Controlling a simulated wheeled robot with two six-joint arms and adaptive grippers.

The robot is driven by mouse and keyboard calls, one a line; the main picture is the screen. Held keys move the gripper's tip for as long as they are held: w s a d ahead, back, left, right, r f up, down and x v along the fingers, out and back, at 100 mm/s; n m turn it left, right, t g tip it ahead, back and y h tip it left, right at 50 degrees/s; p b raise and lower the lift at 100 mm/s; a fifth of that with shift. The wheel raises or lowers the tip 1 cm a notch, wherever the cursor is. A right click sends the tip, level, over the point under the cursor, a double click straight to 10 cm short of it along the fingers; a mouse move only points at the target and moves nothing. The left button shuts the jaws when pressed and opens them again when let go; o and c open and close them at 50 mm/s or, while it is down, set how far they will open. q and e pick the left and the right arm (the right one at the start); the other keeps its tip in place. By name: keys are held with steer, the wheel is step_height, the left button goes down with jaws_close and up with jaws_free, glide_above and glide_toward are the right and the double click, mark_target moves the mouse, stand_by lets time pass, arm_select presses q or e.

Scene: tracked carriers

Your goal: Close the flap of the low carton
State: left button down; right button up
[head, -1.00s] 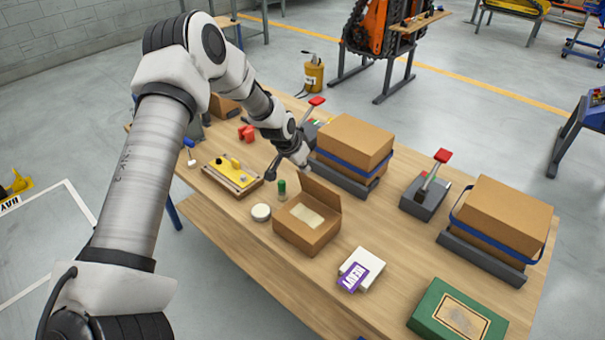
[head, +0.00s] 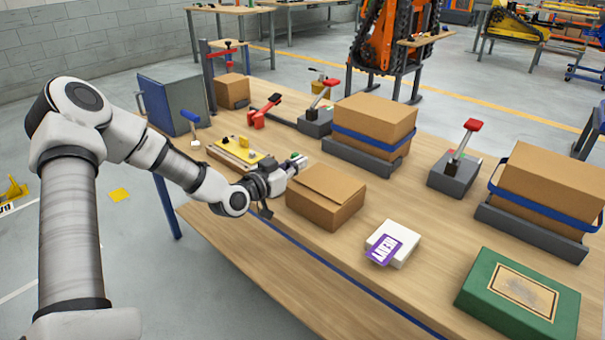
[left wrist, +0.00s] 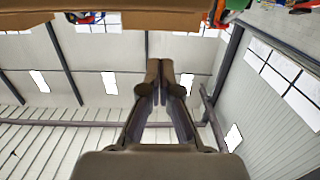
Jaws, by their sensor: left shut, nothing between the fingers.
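The low carton (head: 325,208) is the small brown box on the table in the middle of the head view. Its flap (head: 330,182) lies over the top and hides the inside; I cannot tell whether it sits fully flush. My left gripper (head: 301,160) is at the carton's far left corner, shut and empty. Whether it touches the carton is unclear. In the left wrist view, the closed fingers (left wrist: 160,82) point towards a brown cardboard edge (left wrist: 165,20) at the top of the picture. My right gripper is not in view.
A white box with a purple label (head: 393,243) and a green box (head: 520,295) lie to the right. A strapped carton (head: 375,120) stands on a grey base behind. A yellow-topped fixture (head: 232,150) is behind my left arm. Bare table lies before the low carton.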

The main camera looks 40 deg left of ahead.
mark_target(295, 187)
arm_select(q)
steer(key=f+b, duration=0.1)
steer(key=f+t+b, duration=0.1)
steer(key=f+b, duration=0.1)
steer(key=shift+s+t, duration=0.3)
steer(key=shift+s+f, duration=0.15)
steer(key=shift+s, duration=0.1)
steer(key=shift+f, duration=0.1)
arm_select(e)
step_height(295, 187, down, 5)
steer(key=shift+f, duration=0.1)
arm_select(q)
steer(key=shift+f, duration=0.1)
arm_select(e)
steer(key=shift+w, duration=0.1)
